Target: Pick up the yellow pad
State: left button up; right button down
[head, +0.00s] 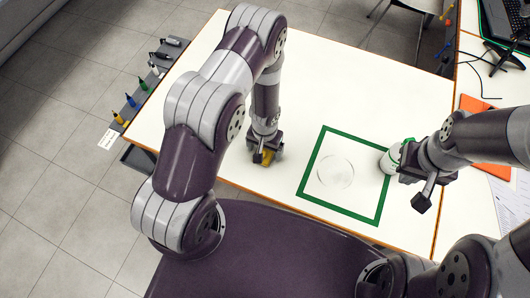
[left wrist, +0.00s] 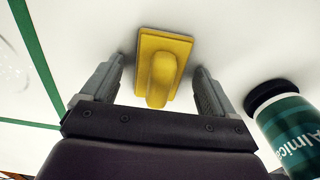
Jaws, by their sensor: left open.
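The yellow pad (left wrist: 160,62) is a flat yellow block with a raised rounded grip, lying on the white table. In the left wrist view it lies between the spread fingers of my left gripper (left wrist: 155,85), with a gap on each side. In the head view my left gripper (head: 262,156) points down over the pad (head: 269,157), which it partly hides. My right gripper (head: 411,188) is at the right, beside a white and green round object (head: 390,160); whether its jaws are open or shut is unclear.
A green square outline (head: 311,158) with a faint round mark inside lies on the table. A side rack (head: 145,90) holds several markers. Orange sheets (head: 470,104) lie at the right.

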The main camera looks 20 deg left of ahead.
pick_arm(q)
jog(key=c, duration=1.2)
jog(key=shift+o, duration=0.2)
jog(key=shift+r, duration=0.1)
jog(key=r+p, duration=0.2)
jog(key=r, duration=0.1)
jog(key=r+p, duration=0.1)
jog(key=r, duration=0.1)
jog(key=shift+d, duration=0.25)
jog(key=s+d+r+p, duration=0.1)
jog(key=d+r, duration=0.5)
jog(key=d, duration=0.5)
jog(key=shift+s+p, duration=0.35)
jog(key=shift+p, duration=0.05)
